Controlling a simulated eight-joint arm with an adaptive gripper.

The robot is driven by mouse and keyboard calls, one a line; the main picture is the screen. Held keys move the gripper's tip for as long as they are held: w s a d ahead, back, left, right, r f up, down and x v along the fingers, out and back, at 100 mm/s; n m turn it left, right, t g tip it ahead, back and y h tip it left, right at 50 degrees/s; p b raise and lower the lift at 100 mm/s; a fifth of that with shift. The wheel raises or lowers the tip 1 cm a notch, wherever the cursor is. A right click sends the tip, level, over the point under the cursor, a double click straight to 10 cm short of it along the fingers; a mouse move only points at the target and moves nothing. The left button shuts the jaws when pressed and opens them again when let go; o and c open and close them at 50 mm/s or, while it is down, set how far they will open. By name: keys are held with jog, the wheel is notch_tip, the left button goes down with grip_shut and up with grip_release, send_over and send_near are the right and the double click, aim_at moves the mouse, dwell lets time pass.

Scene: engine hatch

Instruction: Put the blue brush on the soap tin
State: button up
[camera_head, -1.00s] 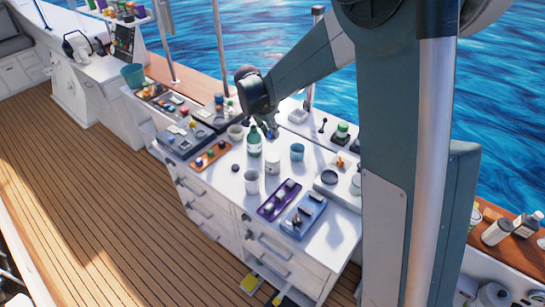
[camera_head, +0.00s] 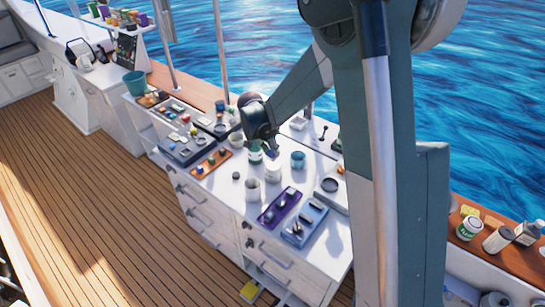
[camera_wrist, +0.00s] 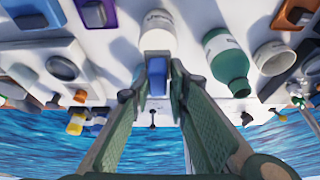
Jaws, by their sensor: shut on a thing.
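My gripper (camera_wrist: 157,82) is shut on a blue, block-like thing (camera_wrist: 158,79), which I take to be the blue brush. Only part of it shows between the fingertips in the wrist view. In the head view my gripper (camera_head: 270,149) hangs low over the white counter top, close to the green bottle, and what it holds is hardly visible. A white cylindrical can (camera_wrist: 158,27) stands just beyond the fingertips. I cannot tell for certain which container is the soap tin.
The green bottle (camera_wrist: 228,66) and a white cup (camera_wrist: 275,57) stand to the right in the wrist view. A teal cup (camera_head: 297,159), a purple tray (camera_head: 280,207) and a blue tray (camera_head: 304,226) occupy the counter. The counter (camera_head: 232,170) has narrow clear gaps.

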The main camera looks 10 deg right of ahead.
aim_at(273, 156)
jog(key=shift+f, duration=0.1)
jog(key=shift+f, duration=1.95)
jog(key=shift+f, duration=0.15)
jog(key=o, duration=0.9)
jog(key=shift+v, duration=6.15)
jog(key=shift+s+d, duration=0.1)
